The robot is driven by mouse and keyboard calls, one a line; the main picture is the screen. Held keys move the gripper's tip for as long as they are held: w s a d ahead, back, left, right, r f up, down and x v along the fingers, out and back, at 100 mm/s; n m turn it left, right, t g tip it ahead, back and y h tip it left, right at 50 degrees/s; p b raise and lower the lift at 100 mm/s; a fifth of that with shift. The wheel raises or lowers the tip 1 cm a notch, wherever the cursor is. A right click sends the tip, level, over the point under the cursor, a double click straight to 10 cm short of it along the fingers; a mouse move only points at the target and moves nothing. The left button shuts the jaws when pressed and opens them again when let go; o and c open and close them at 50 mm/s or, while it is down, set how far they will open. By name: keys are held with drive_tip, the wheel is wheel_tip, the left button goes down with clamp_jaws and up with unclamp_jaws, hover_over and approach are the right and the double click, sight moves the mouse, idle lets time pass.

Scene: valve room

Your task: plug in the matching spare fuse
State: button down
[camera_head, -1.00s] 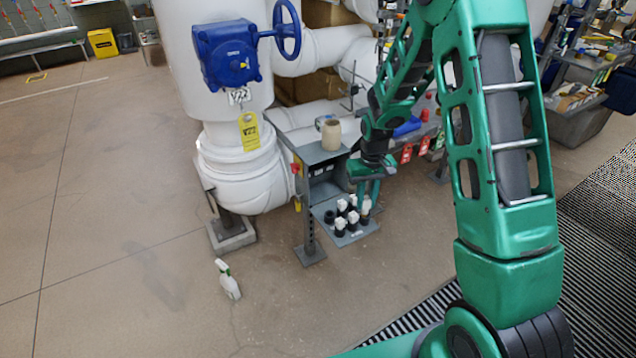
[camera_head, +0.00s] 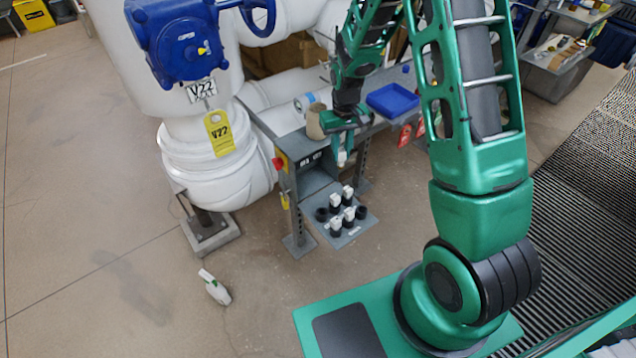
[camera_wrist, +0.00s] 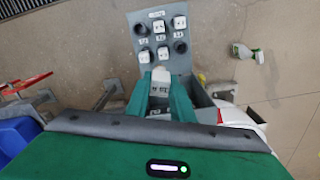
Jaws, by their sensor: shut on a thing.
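My gripper (camera_head: 343,160) is shut on a white fuse (camera_wrist: 161,75), raised above the fuse tray and beside the grey fuse box (camera_head: 317,180). The grey fuse tray (camera_wrist: 163,13) juts out at the foot of the box, with black sockets in two rows. Several white spare fuses (camera_wrist: 180,22) stand in it. Two sockets look empty: one black socket (camera_wrist: 140,29) at upper left in the wrist view, and another (camera_wrist: 180,47) at lower right. A dark panel with small white labels (camera_head: 308,159) shows inside the box. The fuse markings are too small to read.
A beige cup (camera_head: 316,121) stands on the box top, close to my gripper. A blue tray (camera_head: 392,99) lies on the bench to the right. The white pipe (camera_head: 222,165) with the V22 tag stands left. A spray bottle (camera_head: 215,288) is on the open floor.

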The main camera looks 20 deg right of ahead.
drive_tip(key=shift+a, duration=0.25)
drive_tip(key=s+a+f+n, duration=0.1)
drive_tip(key=a+f, duration=0.2)
drive_tip(key=f, duration=0.6)
drive_tip(key=s+a+f+n+t, duration=0.1)
drive_tip(key=a+f+n, duration=0.1)
drive_tip(key=f, duration=0.6)
drive_tip(key=shift+s+a+f+n, duration=0.3)
drive_tip(key=shift+s+a+f, duration=0.05)
drive_tip(key=shift+a, duration=0.2)
drive_tip(key=shift+s, duration=0.1)
drive_tip(key=shift+f, duration=1.85)
idle(2.2)
drive_tip(key=c, duration=1)
unclamp_jaws()
drive_tip(key=shift+d, duration=0.1)
